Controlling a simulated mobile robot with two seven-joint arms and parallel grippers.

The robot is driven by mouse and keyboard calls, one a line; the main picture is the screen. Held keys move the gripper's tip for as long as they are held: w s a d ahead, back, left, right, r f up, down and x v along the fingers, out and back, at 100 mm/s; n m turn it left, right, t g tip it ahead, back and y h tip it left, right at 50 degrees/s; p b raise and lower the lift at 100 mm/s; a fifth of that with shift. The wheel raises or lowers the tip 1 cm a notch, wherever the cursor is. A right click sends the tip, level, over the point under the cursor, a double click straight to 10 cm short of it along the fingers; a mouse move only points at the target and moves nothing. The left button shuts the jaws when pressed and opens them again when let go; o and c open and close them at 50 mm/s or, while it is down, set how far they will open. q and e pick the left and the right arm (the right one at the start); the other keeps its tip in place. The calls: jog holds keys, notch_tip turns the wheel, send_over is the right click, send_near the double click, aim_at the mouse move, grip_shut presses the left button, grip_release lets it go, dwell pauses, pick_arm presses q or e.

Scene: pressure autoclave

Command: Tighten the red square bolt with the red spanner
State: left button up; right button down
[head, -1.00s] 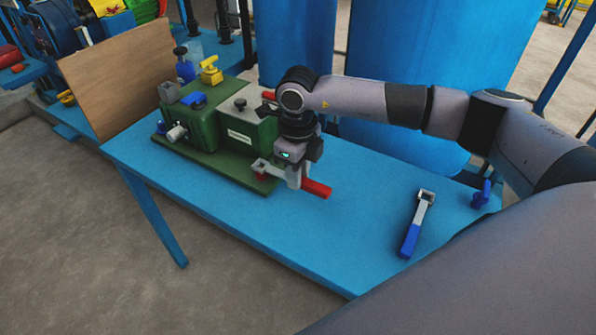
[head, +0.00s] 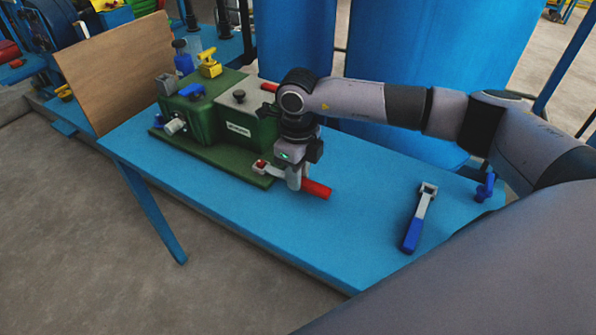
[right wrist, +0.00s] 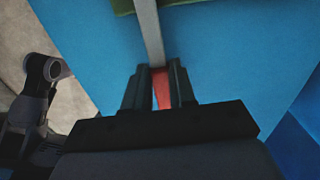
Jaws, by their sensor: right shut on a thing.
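The red spanner has a red handle (head: 317,189) and a grey shaft that ends in a square grey head. My right gripper (head: 294,184) is shut on the spanner near where handle and shaft meet. In the right wrist view the red handle (right wrist: 161,92) lies between the fingers and the grey shaft (right wrist: 149,35) runs away from them. The red square bolt (head: 261,163) shows inside the spanner's head, at the front right corner of the green base; how deep the head sits is hard to tell. My left gripper is not in view.
The green machine (head: 235,130) stands on the blue table (head: 250,220), with blue and yellow fittings on its left part. A blue-handled spanner (head: 417,222) lies to the right, near a blue bolt (head: 486,187). A brown board (head: 115,75) stands at the left.

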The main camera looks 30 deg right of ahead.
jog(key=c, duration=0.8)
grip_release()
jog(key=shift+c, duration=0.2)
jog(key=shift+r, duration=0.1)
notch_tip(320, 180, up, 7)
